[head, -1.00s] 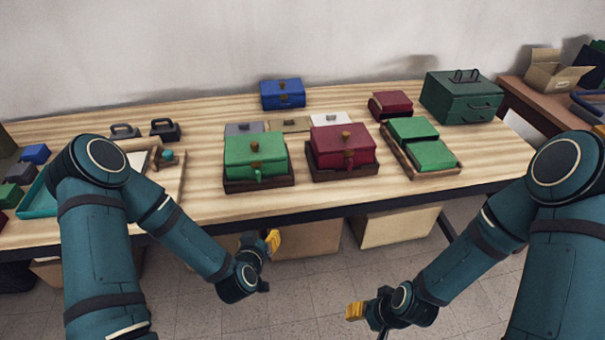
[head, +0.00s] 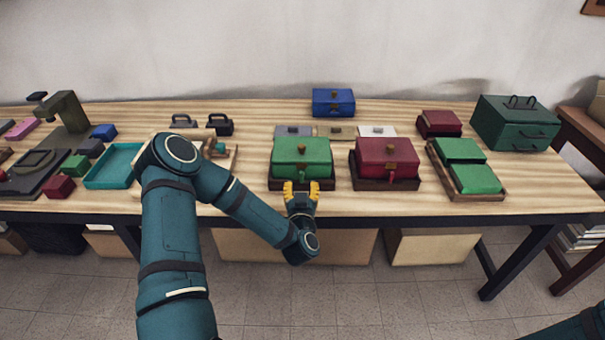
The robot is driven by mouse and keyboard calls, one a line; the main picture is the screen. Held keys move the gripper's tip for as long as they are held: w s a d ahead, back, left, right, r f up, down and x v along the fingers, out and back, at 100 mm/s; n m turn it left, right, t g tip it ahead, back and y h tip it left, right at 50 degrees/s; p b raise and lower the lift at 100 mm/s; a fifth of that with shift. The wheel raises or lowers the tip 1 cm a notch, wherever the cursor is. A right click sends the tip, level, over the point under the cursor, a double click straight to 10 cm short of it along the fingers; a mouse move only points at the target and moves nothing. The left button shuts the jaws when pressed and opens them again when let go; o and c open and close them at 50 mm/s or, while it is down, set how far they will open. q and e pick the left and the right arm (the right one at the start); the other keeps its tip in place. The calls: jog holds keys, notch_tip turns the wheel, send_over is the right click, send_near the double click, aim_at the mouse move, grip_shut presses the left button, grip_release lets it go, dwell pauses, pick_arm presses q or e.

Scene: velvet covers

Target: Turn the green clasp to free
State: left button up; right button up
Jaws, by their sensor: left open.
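The green box (head: 300,160) sits on a dark tray near the middle of the table, with a small brown knob on its lid. Its front clasp is largely hidden behind my fingers; a green bit (head: 314,184) shows at the right fingertip. My left gripper (head: 300,187) is open, its yellow fingers pointing at the box's lower front. I cannot tell whether the fingertips touch the clasp. My right gripper is out of view.
A red box (head: 386,160) on its own tray (head: 388,184) stands close on the right. Behind are several small blocks and a blue box (head: 333,102). Right of these are a tray with two green blocks (head: 475,178) and a dark green case (head: 514,124).

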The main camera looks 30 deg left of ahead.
aim_at(302, 174)
pick_arm(q)
jog(key=x, duration=0.6)
jog(key=shift+w+a+b, duration=0.15)
jog(key=shift+w+b, duration=0.15)
grip_shut()
